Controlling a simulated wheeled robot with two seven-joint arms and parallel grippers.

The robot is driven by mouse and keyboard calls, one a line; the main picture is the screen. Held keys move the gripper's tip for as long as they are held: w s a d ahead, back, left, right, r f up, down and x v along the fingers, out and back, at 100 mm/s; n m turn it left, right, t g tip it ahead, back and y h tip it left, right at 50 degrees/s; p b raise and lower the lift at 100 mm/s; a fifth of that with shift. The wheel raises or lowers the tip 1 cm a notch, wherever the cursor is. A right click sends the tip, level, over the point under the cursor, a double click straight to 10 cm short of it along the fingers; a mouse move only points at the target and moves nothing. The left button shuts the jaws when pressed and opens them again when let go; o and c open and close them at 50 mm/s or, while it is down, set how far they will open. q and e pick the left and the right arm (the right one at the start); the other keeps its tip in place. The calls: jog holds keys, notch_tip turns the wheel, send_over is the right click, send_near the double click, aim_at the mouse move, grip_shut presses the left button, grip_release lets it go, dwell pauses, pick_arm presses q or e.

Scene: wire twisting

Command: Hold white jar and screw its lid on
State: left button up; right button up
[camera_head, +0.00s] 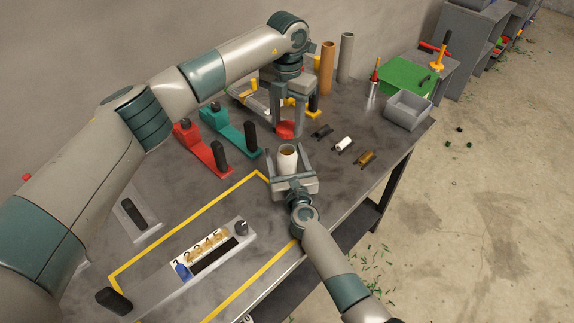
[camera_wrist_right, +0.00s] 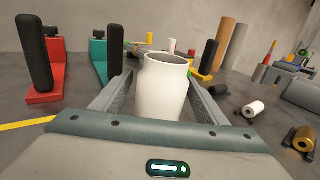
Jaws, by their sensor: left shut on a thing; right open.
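The white jar (camera_head: 287,160) stands upright on the table with its open mouth up. In the right wrist view the jar (camera_wrist_right: 161,92) stands between the fingers of my right gripper (camera_head: 290,168), which is open around it with gaps at the sides. My left gripper (camera_head: 287,122) points down behind the jar and is shut on a red lid (camera_head: 285,130). The lid is apart from the jar, farther back on the table side. The underside of the lid is hidden.
Red (camera_head: 203,150) and teal (camera_head: 228,130) stands with black posts are to the left. Small black, white (camera_head: 343,144) and brown (camera_head: 366,158) rollers lie to the right. A grey bin (camera_head: 408,110) is at the back right. A numbered block (camera_head: 212,248) lies inside yellow lines.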

aim_at(287, 162)
jog(key=shift+x, duration=0.9)
jog(key=c, duration=1.6)
pick_arm(q)
jog(key=shift+f, duration=2.45)
jog(key=shift+f, duration=0.9)
jog(key=shift+f, duration=0.6)
pick_arm(e)
jog(key=shift+d, duration=0.1)
